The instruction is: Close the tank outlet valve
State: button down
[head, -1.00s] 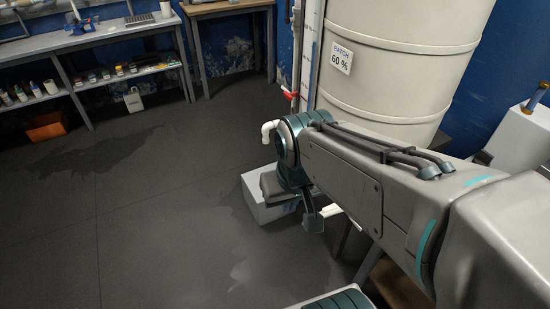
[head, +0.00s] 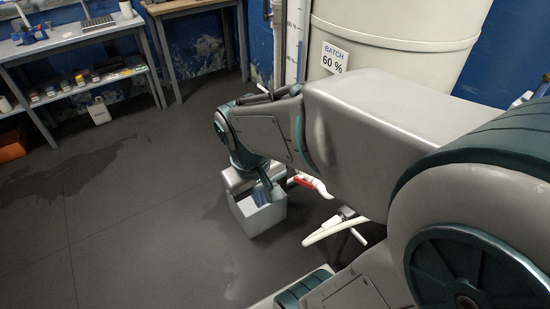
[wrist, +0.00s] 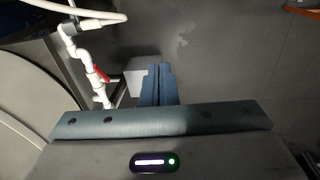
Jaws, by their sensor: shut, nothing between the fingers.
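The outlet valve has a red handle (head: 303,181) on a white pipe below the big off-white tank (head: 415,28). In the wrist view the red handle (wrist: 102,74) lies along the white pipe (wrist: 84,48), slanted, left of my fingers. My gripper (head: 263,194) is shut and empty, pointing down to the left of the valve in the head view. It also shows in the wrist view (wrist: 158,82), with its blue fingers together. A gap shows between the fingers and the handle, and I see no contact. My arm hides part of the pipe and the tank's lower side.
A white hose (head: 325,230) curves near the pipe. A shelf bench (head: 75,40) and a wooden table (head: 185,6) stand at the back left. The dark floor on the left is clear.

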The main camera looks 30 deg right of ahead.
jog(key=w+d+f+n+g+h+b, duration=0.1)
jog(key=d+f+n+g+h+b, duration=0.2)
jog(key=f, duration=0.4)
jog(key=w+d+f+g+h+b, duration=0.1)
jog(key=d+f+g+h+b, duration=0.15)
jog(key=d+f+g, duration=0.35)
jog(key=n+t+h+b, duration=1.55)
jog(key=n+t, duration=0.55)
jog(key=n, duration=0.6)
send_near(303, 183)
jog(key=d+r, duration=0.2)
jog(key=d, duration=0.4)
jog(key=shift+r+p, duration=0.3)
jog(key=shift+p, duration=0.1)
jog(key=shift+w+r+n+t, duration=0.1)
jog(key=shift+w+n+t, duration=0.05)
jog(key=shift+n+t, duration=0.15)
